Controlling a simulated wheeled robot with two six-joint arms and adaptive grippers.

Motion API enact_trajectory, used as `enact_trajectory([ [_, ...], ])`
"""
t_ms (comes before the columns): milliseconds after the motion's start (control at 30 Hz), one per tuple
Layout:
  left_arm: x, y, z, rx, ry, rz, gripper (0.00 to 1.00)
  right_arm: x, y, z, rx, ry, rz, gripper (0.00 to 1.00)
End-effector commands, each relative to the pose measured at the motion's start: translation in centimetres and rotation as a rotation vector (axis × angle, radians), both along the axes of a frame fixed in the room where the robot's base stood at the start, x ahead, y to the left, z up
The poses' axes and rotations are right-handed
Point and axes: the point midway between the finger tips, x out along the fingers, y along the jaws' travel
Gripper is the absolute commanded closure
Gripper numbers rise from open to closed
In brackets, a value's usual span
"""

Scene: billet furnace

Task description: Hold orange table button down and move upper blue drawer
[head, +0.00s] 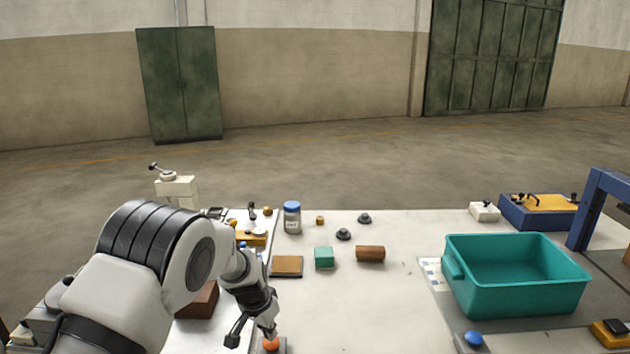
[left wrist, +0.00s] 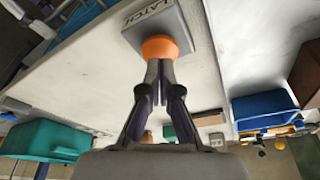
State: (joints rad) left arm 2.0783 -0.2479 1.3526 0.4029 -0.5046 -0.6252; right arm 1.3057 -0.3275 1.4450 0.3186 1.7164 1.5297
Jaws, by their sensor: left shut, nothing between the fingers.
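The orange table button (head: 271,343) sits at the front edge of the table, partly cut off by the frame. In the left wrist view the orange button (left wrist: 160,48) stands on a grey block marked "LATCH" (left wrist: 150,22). My left gripper (left wrist: 160,66) is shut and empty, its fingertips at the button and seemingly touching it. How far the button is pressed I cannot tell. A blue box-like thing (left wrist: 264,106) shows at the right of the left wrist view; I cannot tell if it is the upper blue drawer. My left arm hides much of the table's left side. My right gripper is not in view.
A teal bin (head: 515,308) stands at the right. A blue button (head: 473,339) is in front of it. A green block (head: 324,256), a brown block (head: 370,254) and a jar (head: 292,219) stand mid-table. The table's front middle is clear.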

Motion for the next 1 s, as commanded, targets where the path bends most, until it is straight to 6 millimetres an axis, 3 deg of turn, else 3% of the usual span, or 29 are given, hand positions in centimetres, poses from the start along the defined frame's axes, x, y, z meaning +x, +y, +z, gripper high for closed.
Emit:
enact_trajectory([
  [100,0.0,0.0,0.0,0.000,0.000,0.000,1.00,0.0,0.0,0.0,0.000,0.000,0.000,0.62],
  [167,0.0,0.0,0.0,0.000,0.000,0.000,1.00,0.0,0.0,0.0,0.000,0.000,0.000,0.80],
  [200,0.0,0.0,0.0,0.000,0.000,0.000,1.00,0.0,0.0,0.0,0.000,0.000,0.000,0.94],
  [233,0.0,0.0,0.0,0.000,0.000,0.000,1.00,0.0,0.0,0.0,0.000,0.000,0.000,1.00],
  [1000,0.0,0.0,-1.0,0.000,0.000,0.000,1.00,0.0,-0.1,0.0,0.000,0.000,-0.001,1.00],
])
